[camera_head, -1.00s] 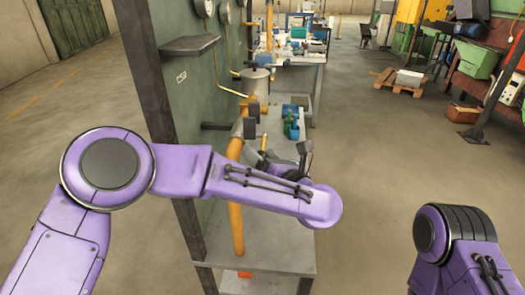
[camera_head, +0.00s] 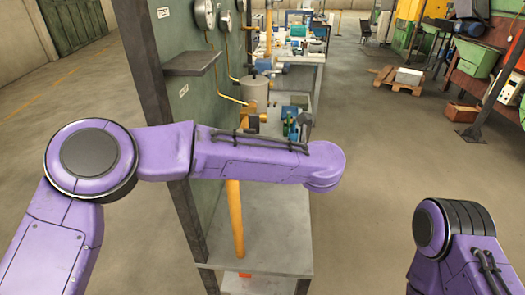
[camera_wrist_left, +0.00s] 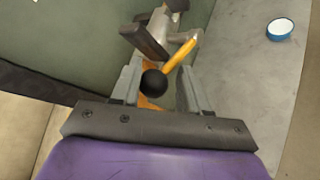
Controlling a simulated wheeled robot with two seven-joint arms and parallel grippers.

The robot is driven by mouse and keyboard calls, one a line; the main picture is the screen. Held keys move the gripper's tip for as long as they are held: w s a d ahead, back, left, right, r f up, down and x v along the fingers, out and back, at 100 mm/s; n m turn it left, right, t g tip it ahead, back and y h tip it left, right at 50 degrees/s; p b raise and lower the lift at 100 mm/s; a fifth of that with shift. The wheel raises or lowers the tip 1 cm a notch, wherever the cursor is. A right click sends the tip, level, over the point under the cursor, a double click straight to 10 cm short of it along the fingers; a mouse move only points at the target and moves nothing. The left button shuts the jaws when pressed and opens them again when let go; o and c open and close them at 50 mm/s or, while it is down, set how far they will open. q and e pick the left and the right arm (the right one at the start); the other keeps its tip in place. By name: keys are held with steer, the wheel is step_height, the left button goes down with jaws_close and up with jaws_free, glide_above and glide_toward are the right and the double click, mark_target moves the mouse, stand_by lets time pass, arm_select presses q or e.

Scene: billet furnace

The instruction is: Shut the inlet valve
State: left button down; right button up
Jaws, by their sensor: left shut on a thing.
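In the left wrist view, my left gripper (camera_wrist_left: 165,88) is closed around a black ball knob (camera_wrist_left: 153,83), which sits between its two grey fingers. Just beyond are an orange pipe (camera_wrist_left: 181,54) and a grey metal fitting (camera_wrist_left: 172,42) with a dark bar-like handle (camera_wrist_left: 146,41). I cannot tell from this angle how the knob joins the fitting. In the head view, my left forearm hides the gripper and the valve area. The orange pipe (camera_head: 236,215) shows below the forearm, beside the green panel. My right gripper is outside the view.
The green panel (camera_head: 210,105) carries a small dark shelf (camera_head: 191,63) and gauges (camera_head: 204,14). A grey lower shelf (camera_head: 265,235) lies under the forearm. A blue-rimmed round item (camera_wrist_left: 280,29) lies on the grey surface. The floor to the right is open.

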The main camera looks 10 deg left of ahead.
arm_select(q)
steer(key=shift+w+a+r, duration=0.1)
steer(key=shift+w+r, duration=0.05)
steer(key=shift+r, duration=0.2)
steer(key=c, duration=0.6)
jaws_free()
steer(key=shift+o, duration=0.3)
steer(key=shift+f, duration=0.2)
steer(key=b+v, duration=0.4)
steer(key=v, duration=0.6)
